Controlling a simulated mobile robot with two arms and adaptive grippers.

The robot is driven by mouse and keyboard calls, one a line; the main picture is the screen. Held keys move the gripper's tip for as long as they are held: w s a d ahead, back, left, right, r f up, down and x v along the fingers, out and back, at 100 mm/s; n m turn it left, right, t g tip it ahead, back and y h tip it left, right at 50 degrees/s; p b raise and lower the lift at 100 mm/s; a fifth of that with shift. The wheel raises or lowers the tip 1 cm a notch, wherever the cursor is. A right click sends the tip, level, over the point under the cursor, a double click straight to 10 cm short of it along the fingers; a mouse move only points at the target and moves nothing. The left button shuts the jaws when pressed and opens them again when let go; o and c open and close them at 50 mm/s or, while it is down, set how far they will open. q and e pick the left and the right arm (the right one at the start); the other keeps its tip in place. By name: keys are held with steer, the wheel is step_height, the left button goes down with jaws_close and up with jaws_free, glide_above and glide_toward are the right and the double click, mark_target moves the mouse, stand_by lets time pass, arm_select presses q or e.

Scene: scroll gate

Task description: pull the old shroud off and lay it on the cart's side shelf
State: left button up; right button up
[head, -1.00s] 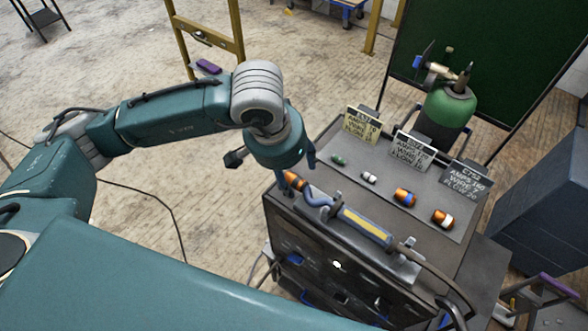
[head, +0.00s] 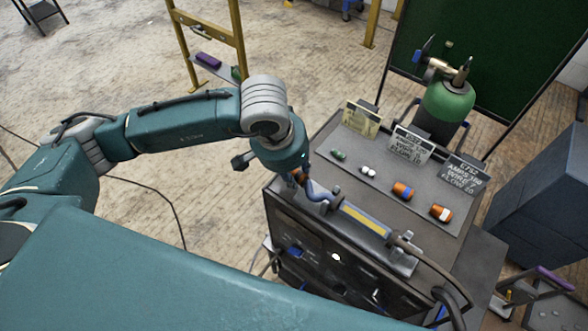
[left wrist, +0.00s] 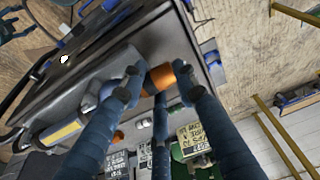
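The old shroud (head: 297,174) is a copper-orange cup on the end of the torch (head: 365,221), which lies in a holder on the cart top (head: 330,150). My left gripper (head: 302,170) is at the shroud, and its own wrist hides much of it in the head view. In the left wrist view the shroud (left wrist: 162,76) lies between the blue fingers, which are spread around it. The right fingertip is close to it or touching; a small gap shows at the left. A dark lower surface (head: 484,268) at the cart's right looks like the side shelf. My right gripper is not in view.
A green piece (head: 338,154), a white one (head: 368,171) and two orange banded ones (head: 402,190) stand on the cart before several cards (head: 410,144). A green gas bottle (head: 447,108) stands behind. A grey cabinet (head: 540,205) is at right.

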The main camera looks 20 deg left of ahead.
arm_select(q)
jaws_close()
steer(key=shift+w+a+b, duration=0.25)
steer(key=shift+a+b, duration=0.2)
steer(key=shift+a, duration=0.15)
steer(key=shift+w+a+b, duration=0.2)
steer(key=shift+a+b, duration=0.2)
steer(key=shift+a, duration=0.15)
steer(key=w+a+b, duration=0.2)
steer(key=a+b, duration=0.1)
steer(key=a, duration=0.3)
steer(key=shift+w+a+b, duration=0.15)
steer(key=shift+b, duration=0.25)
stand_by(0.7)
stand_by(0.5)
